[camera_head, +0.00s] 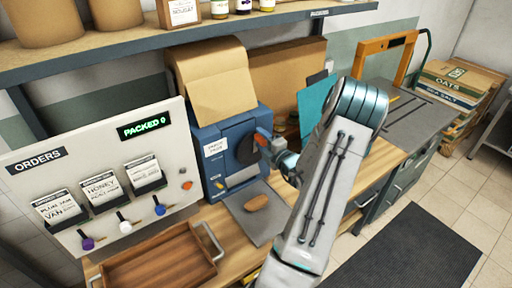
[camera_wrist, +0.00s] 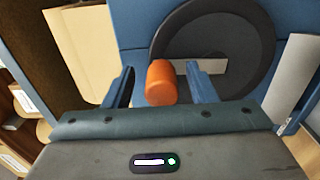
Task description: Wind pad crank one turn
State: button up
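The pad machine (camera_head: 211,135) is a blue box with a white label, standing on the bench. A dark round crank disc (camera_head: 245,149) is on its side, with an orange crank handle (camera_head: 262,138) sticking out. My gripper (camera_head: 270,147) is at the handle, with the arm reaching in from the right. In the wrist view the orange handle (camera_wrist: 160,83) stands between the two blue fingers of my gripper (camera_wrist: 162,87), with a gap on each side, wider at the right. The dark disc (camera_wrist: 252,28) lies behind it. The fingers are open.
Brown paper (camera_head: 215,85) rises from the machine's top. A wooden tray (camera_head: 150,262) and the orders board (camera_head: 50,155) are to the left. A teal panel (camera_head: 312,105) stands behind my arm.

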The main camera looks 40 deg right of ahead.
jog(key=s+a, duration=0.1)
jog(key=s, duration=0.8)
dwell(0.5)
jog(key=shift+a, duration=0.1)
dwell(0.3)
